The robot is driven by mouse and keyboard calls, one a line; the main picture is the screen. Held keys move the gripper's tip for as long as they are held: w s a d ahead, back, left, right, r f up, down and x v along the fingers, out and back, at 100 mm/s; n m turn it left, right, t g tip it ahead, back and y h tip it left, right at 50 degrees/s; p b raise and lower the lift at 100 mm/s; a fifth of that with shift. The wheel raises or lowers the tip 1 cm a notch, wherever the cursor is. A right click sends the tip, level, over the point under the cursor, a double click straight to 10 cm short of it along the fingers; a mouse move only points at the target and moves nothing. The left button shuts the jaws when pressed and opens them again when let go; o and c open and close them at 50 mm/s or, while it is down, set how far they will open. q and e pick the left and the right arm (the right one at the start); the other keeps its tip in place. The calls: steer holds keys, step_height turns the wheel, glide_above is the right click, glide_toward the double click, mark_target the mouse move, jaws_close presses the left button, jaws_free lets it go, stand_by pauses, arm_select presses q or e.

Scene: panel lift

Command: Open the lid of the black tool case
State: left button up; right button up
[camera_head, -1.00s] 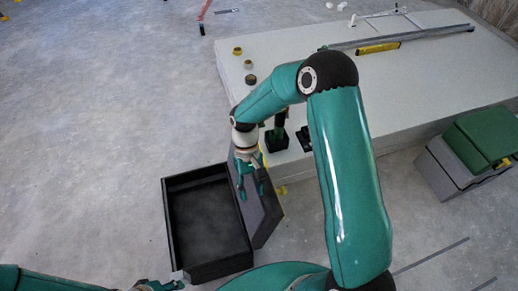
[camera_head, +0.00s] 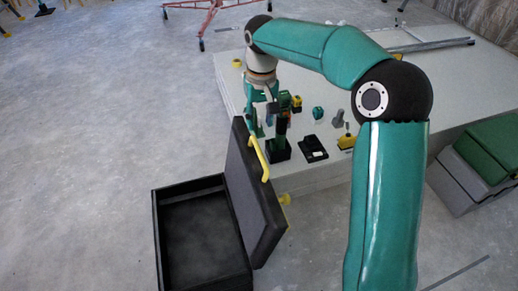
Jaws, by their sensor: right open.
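The black tool case (camera_head: 157,240) sits on the floor at the lower middle, its empty inside showing. Its lid (camera_head: 250,200) stands up on the right side of the case, tilted a little outward to the right. A yellow handle (camera_head: 258,158) is on the lid's upper edge. My right gripper (camera_head: 262,117) is open and empty, just above and behind the lid's far top corner. I cannot tell whether a fingertip touches the lid. My left gripper is not in view.
A low white panel stack (camera_head: 234,84) lies behind, with a drill (camera_head: 280,142), a black charger (camera_head: 313,148) and small tools near its edge. Green and grey boxes (camera_head: 485,150) stand at right. Floor left of the case is clear.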

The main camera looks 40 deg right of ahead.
mark_target(259, 150)
step_height(259, 150, down, 11)
steer(key=shift+a+r+b, duration=0.1)
steer(key=shift+b, duration=0.7)
jaws_close()
